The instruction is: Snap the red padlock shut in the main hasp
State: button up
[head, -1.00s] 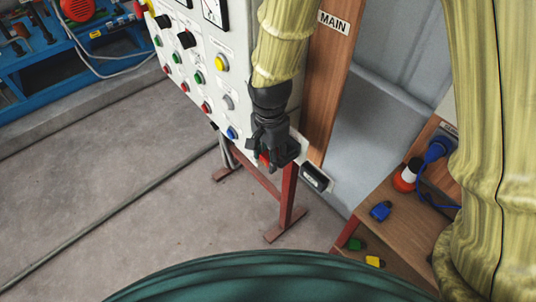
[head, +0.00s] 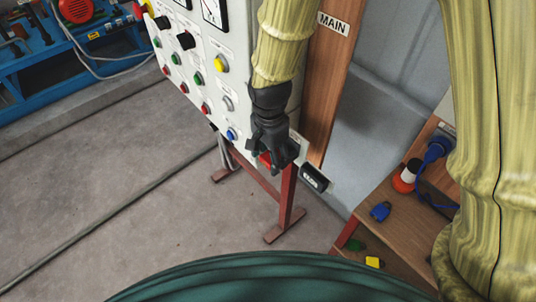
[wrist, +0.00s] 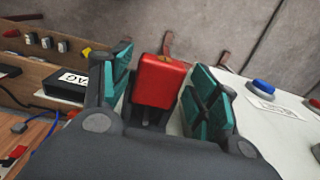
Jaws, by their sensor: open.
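The red padlock (wrist: 159,82) stands between the two teal-padded fingers of my gripper (wrist: 160,95) in the wrist view. A gap shows on its right side, and the left finger is close to it. My gripper (head: 275,165) is open around it. In the head view only a small red part of the padlock (head: 265,158) shows beside the fingers, at the panel's lower right edge. The hasp and the padlock's shackle are hidden, so I cannot tell whether the shackle is closed. The MAIN label (head: 333,24) is on the wooden post above.
The panel (head: 205,65) with coloured buttons stands left of my gripper. A black box (head: 314,178) sits just to its right. A wooden shelf (head: 400,225) at right holds a blue padlock (head: 380,211) and a yellow one (head: 374,262). Open floor lies left.

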jog(key=shift+w+d+r, duration=0.1)
jog(key=shift+d+r, duration=0.05)
jog(key=shift+d+r, duration=0.1)
jog(key=shift+r, duration=0.5)
notch_tip(320, 180, up, 11)
jog(key=shift+a+f, duration=0.2)
jog(key=shift+a, duration=0.05)
